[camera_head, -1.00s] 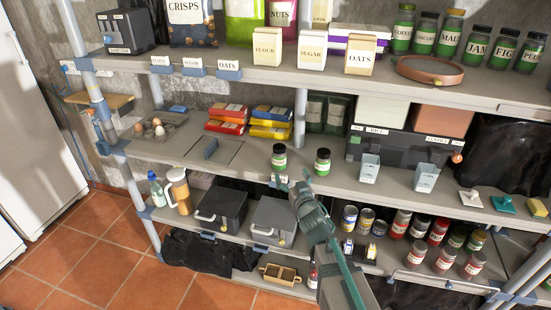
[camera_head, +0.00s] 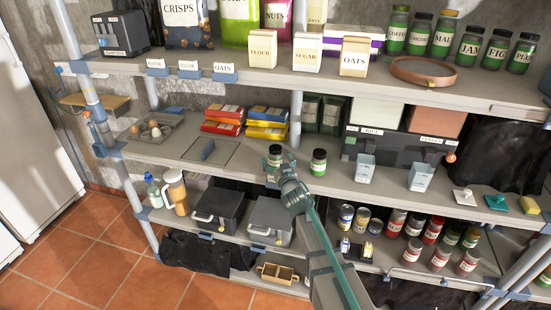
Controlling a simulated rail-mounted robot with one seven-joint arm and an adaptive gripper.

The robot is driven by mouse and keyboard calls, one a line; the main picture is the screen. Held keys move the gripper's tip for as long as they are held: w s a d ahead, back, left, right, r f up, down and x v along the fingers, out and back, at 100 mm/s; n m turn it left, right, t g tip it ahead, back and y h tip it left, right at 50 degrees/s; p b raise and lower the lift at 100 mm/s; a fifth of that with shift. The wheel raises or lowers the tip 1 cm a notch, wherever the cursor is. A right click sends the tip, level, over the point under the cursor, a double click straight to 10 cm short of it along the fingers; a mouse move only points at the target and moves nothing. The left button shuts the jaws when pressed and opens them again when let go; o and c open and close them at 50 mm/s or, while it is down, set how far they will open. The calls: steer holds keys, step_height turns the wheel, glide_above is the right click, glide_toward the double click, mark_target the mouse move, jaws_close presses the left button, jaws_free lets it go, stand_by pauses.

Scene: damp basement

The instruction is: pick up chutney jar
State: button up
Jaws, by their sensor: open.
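Two small dark-lidded jars with green and white labels stand upright on the middle shelf (camera_head: 345,183). One is the left jar (camera_head: 275,155), the other the right jar (camera_head: 318,162). Their labels are too small to read, so I cannot tell which is the chutney jar. My gripper (camera_head: 281,167) is open at the front of the left jar, its fingertips overlapping the jar's lower part in the picture. I cannot tell whether they touch it. The right jar stands apart, just right of my gripper.
Red, blue and yellow packets (camera_head: 223,119) lie behind on the left, near an egg tray (camera_head: 150,130). Pale blue-grey cups (camera_head: 365,168) stand to the right. The upper shelf (camera_head: 215,68) overhangs the back. Several cans and jars fill the lower shelf.

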steer(key=shift+w, duration=0.1)
steer(key=c, duration=1.3)
steer(key=shift+c, duration=1.3)
steer(key=shift+r, duration=0.15)
